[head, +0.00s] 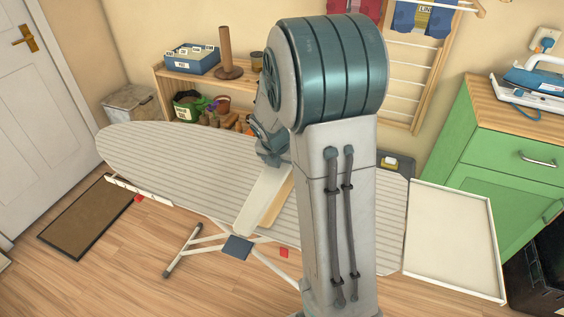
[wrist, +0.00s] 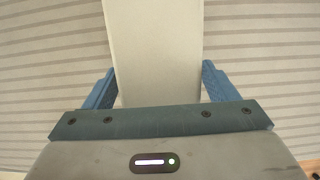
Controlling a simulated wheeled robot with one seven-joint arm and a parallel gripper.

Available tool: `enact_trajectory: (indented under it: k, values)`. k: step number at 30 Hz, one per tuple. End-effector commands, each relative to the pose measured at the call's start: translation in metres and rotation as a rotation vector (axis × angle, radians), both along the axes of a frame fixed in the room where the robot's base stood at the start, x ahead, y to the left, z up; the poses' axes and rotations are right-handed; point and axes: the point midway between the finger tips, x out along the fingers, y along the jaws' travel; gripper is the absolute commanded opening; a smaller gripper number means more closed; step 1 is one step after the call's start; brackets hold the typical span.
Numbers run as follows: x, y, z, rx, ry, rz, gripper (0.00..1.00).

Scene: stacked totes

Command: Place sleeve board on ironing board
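The sleeve board (head: 264,198) is a long pale cream board with a wood-coloured part showing along its right side. It lies across or just above the striped ironing board (head: 180,165), reaching towards its front edge; whether it touches the cover is unclear. In the wrist view the sleeve board (wrist: 155,50) runs up the middle, with the striped cover (wrist: 50,45) on both sides. My gripper (wrist: 158,75) has one blue finger against each long edge of the sleeve board. In the head view, my arm hides part of the ironing board and the fingertips.
A white tray-like rest (head: 455,240) adjoins the ironing board's right end. A green cabinet (head: 515,155) stands at the right. A low wooden shelf (head: 160,85) with a blue file box (head: 192,59) is behind. The ironing board's left half is clear.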

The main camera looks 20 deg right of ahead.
Motion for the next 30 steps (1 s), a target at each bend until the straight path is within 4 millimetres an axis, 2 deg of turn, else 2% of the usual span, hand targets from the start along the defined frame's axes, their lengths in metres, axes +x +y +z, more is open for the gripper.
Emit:
enact_trajectory:
  k: [8,13,17,24,30]
  values:
    - [0.000,0.000,0.001,0.000,0.000,0.000,0.89]
    - [-0.001,0.002,0.011,-0.001,-0.002,0.000,0.89]
    - [-0.007,0.007,0.033,-0.001,-0.005,0.000,0.89]
    - [-0.021,0.022,0.081,-0.001,-0.005,0.000,0.89]
    - [-0.029,0.030,0.107,-0.001,-0.002,-0.001,0.89]
